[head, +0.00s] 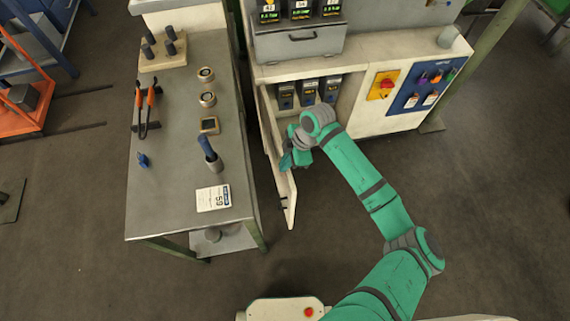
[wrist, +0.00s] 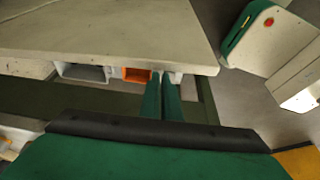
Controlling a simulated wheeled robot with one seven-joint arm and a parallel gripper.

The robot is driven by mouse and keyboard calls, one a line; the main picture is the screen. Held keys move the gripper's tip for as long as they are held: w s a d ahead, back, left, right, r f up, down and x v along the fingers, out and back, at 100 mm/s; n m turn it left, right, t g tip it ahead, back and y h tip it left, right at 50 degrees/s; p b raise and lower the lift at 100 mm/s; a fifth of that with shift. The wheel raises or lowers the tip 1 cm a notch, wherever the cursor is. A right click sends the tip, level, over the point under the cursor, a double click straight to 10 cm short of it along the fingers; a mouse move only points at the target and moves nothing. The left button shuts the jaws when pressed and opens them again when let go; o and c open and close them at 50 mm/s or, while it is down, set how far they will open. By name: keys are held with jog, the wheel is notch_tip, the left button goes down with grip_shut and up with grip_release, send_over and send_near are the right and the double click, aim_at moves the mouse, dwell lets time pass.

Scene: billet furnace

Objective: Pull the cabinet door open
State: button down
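The cream cabinet door (head: 275,155) stands swung out from the cabinet (head: 345,105), its free edge toward the front, close to the grey table's right side. A small dark fitting shows near its free end. My gripper (head: 288,161) is at the door's inner, right-hand side, partly hidden by my wrist in the head view. In the wrist view the door (wrist: 110,30) is a broad pale panel across the top. My gripper's green fingers (wrist: 163,78) are together there, with their tips by the panel's lower edge; contact is unclear. No handle shows between them.
The grey table (head: 170,195) stands left of the door with a narrow gap between. It bears pliers (head: 146,108), a dark-handled tool (head: 209,152) and a label card (head: 213,198). Breakers (head: 308,91) show inside the cabinet. Floor right of my arm is clear.

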jog(key=shift+s+d+f, duration=0.15)
jog(key=shift+f, duration=0.25)
jog(key=shift+s+d+f, duration=0.1)
jog(key=shift+s+f, duration=0.05)
jog(key=shift+f, duration=0.2)
jog(key=shift+r, duration=0.2)
jog(key=v, duration=1.1)
jog(key=shift+w+a, duration=0.4)
jog(key=shift+a, duration=0.05)
jog(key=shift+r, duration=0.1)
